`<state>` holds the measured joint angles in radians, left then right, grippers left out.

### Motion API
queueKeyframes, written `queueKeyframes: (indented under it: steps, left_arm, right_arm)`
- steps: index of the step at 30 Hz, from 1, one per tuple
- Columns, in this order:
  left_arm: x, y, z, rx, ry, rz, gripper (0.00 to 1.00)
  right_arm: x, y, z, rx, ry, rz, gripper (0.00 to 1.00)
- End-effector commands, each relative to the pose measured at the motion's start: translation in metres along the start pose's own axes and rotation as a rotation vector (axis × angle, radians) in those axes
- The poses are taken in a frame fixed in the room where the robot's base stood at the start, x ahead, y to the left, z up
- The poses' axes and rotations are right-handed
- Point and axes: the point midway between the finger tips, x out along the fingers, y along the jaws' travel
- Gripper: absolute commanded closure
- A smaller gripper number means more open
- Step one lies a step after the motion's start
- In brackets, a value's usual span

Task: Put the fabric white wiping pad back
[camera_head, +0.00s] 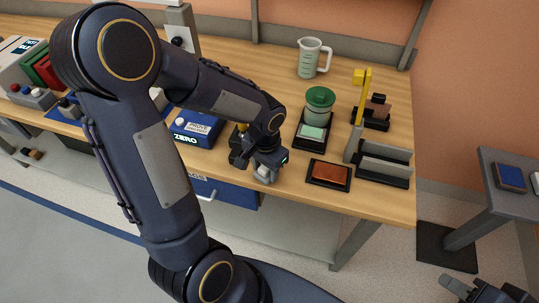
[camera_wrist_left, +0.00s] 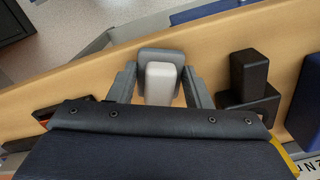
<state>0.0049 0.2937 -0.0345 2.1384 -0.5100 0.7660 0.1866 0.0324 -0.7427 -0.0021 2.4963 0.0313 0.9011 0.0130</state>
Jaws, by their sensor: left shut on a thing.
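In the head view the pale block (camera_head: 265,175) shows under the fingers. My right gripper (camera_head: 488,291) is at the bottom right, partly cut off, and its opening is unclear.
An orange-brown pad (camera_head: 329,174) in a black tray and a grey slotted rack (camera_head: 383,163) are right of my left gripper. The grey side table (camera_head: 497,172) holds a blue pad (camera_head: 510,177).

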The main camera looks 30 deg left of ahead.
Motion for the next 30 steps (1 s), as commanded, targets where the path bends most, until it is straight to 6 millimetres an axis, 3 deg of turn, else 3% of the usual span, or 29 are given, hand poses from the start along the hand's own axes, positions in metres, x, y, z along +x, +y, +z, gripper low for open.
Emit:
queueKeyframes:
  steps: [9,23,24,28,30]
  left_arm:
    - [0.0,-0.017,-0.039,-0.001,0.0,0.0,0.77]
    - [0.012,-0.015,-0.037,0.0,0.001,0.0,0.77]
    - [0.01,-0.015,-0.037,0.0,0.001,0.0,0.5]
    - [0.01,-0.015,-0.037,0.0,0.0,0.0,0.34]
    - [0.01,-0.015,-0.037,0.0,0.0,0.0,0.34]
  right_arm:
    - [-0.009,-0.004,-0.004,0.0,0.0,0.0,0.64]
    - [-0.006,-0.003,-0.003,0.0,0.0,0.0,0.64]
    - [-0.008,-0.004,-0.004,0.0,0.0,0.0,0.64]
    - [-0.008,-0.004,-0.004,0.0,0.0,0.0,0.64]
    - [-0.008,-0.004,-0.004,0.0,0.0,0.0,0.64]
